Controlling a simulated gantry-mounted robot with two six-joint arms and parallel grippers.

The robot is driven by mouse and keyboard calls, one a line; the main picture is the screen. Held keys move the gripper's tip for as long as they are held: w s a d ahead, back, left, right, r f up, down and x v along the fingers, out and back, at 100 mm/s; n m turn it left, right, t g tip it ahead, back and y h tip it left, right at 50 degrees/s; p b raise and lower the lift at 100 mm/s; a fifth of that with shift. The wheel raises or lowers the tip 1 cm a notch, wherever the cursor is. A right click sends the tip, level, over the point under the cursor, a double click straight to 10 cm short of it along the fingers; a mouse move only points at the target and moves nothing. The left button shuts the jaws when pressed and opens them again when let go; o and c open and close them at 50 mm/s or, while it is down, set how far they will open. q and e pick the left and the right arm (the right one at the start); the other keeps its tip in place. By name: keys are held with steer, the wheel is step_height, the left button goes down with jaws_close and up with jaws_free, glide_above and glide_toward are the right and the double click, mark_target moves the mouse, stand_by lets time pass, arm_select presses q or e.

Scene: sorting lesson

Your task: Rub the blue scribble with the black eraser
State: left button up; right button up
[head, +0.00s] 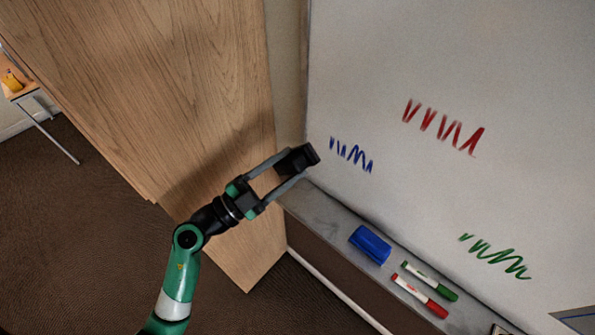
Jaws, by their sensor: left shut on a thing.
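The blue scribble (351,154) is on the left part of the whiteboard (390,60). My left gripper (297,164) is shut on the black eraser (303,157), just left of the scribble. The eraser is tilted and appears close to the board's left edge; I cannot tell whether it touches the board. The fingers hide part of the eraser. My right gripper is not in the head view.
A red scribble (443,128) and a green scribble (495,257) are farther right on the board. The ledge (322,212) below holds a blue eraser (370,245), a green marker (430,281) and a red marker (419,296). A wooden cabinet (180,80) stands left.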

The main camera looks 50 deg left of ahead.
arm_select(q)
steer(key=w+b, duration=0.2)
steer(key=w, duration=0.4)
steer(key=shift+a+b, duration=0.35)
steer(key=shift+w+a, duration=0.1)
steer(key=shift+w, duration=0.8)
stand_by(0.6)
steer(key=d+p, duration=0.1)
steer(key=p, duration=0.1)
steer(key=d+p, duration=0.1)
steer(key=shift+w+d+r, duration=0.1)
steer(key=shift+d+r, duration=0.15)
steer(key=shift+d, duration=0.1)
steer(key=shift+d+p, duration=0.3)
steer(key=shift+p, duration=0.05)
steer(key=shift+f, duration=0.2)
steer(key=shift+d, duration=0.15)
